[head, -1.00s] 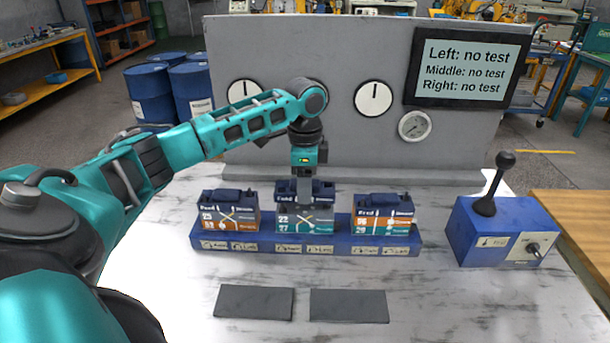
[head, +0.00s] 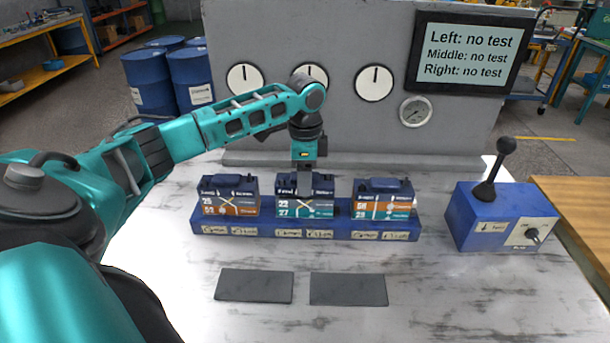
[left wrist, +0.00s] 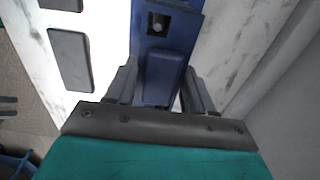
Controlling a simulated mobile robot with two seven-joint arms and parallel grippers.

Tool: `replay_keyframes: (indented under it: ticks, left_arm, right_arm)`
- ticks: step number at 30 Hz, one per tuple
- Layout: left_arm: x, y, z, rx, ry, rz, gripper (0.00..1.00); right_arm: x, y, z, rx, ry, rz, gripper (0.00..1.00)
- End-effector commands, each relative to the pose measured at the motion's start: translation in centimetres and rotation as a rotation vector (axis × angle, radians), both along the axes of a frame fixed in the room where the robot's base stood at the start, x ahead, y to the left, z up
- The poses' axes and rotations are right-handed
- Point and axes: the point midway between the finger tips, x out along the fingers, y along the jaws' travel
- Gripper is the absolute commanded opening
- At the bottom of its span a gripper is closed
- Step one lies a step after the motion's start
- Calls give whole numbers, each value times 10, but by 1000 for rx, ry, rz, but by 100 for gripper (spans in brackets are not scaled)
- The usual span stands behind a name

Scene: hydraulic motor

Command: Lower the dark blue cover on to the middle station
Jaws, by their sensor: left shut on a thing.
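My left gripper (head: 304,190) points down over the middle station (head: 306,209) of the blue rack, shut on the dark blue cover (head: 286,184). The cover is level with the covers on the two side stations and sits on or just above the middle block. I cannot tell whether a thin gap remains. In the left wrist view the gripper (left wrist: 160,100) has its fingers on both sides of the cover's raised dark blue part (left wrist: 163,78). My right gripper is not in view.
The left station (head: 230,207) and right station (head: 384,206) stand close on either side. A grey panel with dials and a screen (head: 470,55) is behind. A blue lever box (head: 485,220) stands right. Two dark mats (head: 254,286) lie in front.

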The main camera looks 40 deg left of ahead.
Motion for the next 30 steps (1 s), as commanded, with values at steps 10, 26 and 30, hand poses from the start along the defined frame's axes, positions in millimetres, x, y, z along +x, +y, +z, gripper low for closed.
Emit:
replay_keyframes:
  ticks: [10, 26, 30]
  left_arm:
    - [1, 0, -4, 0, -3, 0, 0]
    - [1, 0, -10, 0, -3, 0, 60]
    - [0, 0, -11, 0, -1, 0, 74]
  right_arm:
    - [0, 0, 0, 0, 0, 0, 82]
    - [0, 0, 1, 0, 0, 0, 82]
    - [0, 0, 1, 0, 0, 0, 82]
